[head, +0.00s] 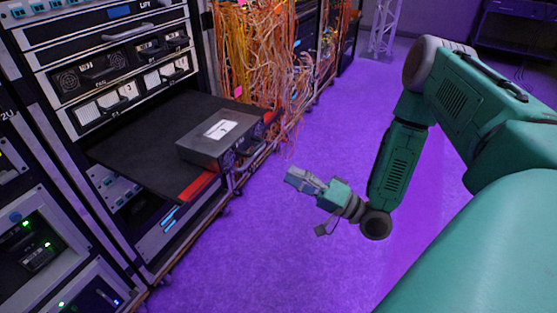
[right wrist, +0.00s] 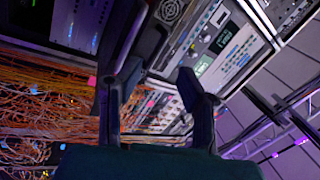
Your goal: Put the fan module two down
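A dark grey box-shaped module (head: 220,138), which looks like a fan module, rests on a pulled-out black shelf (head: 135,150) of the rack. It has a white label on top and a round grille and handle on its front face. It sits at the shelf's right end, near the red front edge. My right gripper (head: 300,179) is to the right of the module, apart from it, over the purple floor. In the right wrist view the right gripper's two fingers (right wrist: 155,95) stand apart with nothing between them. My left gripper is not in view.
Rack units with fan grilles (head: 92,76) and handles sit above the shelf. A dense tangle of orange cables (head: 262,50) hangs behind the module. A lower unit with green lights (head: 38,245) is at the left. The purple floor (head: 270,260) is clear.

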